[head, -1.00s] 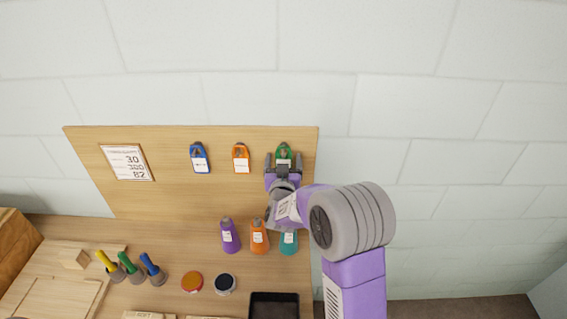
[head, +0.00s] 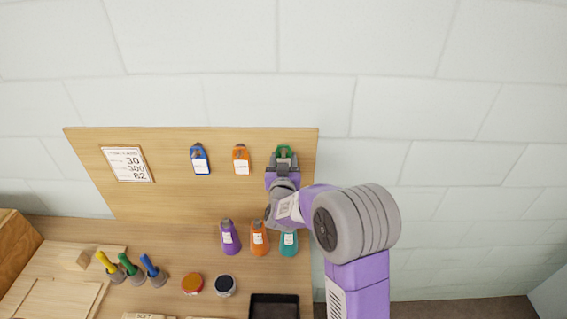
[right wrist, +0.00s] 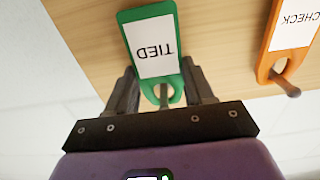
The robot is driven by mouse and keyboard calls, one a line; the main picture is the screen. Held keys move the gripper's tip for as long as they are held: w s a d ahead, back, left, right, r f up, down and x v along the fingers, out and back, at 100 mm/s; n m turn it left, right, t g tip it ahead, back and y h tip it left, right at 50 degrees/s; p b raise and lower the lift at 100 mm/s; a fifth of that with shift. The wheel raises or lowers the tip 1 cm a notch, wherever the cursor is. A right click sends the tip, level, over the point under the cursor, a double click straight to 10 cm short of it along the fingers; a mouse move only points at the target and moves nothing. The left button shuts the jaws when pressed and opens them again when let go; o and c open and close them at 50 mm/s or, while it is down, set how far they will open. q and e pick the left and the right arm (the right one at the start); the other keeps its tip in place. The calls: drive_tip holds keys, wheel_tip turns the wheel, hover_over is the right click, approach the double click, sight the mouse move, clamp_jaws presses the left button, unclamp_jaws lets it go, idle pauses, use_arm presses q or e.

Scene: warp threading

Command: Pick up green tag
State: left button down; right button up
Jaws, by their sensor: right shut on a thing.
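The green tag (head: 284,150) hangs at the right end of the wooden backboard, mostly covered by my right gripper in the head view. In the right wrist view the green tag (right wrist: 152,50) has a white label reading "TIED", upside down there, and a peg passes by its hole end. My right gripper (head: 283,160) is at the board with its fingers on both sides of the tag's hole end; it also shows in the right wrist view (right wrist: 163,92). It is shut on the tag. My left gripper is not in view.
An orange tag (head: 241,159) reading "CHECK" and a blue tag (head: 200,159) hang to the left. Purple, orange and teal bottles (head: 289,244) stand below. A black tray (head: 274,306) and a printed card (head: 127,164) also show. The wall right of the board is bare.

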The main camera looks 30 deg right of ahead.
drive_tip(key=b+v, duration=0.8)
drive_tip(key=v, duration=1)
drive_tip(key=shift+r, duration=0.25)
drive_tip(key=shift+s, duration=0.1)
idle(0.5)
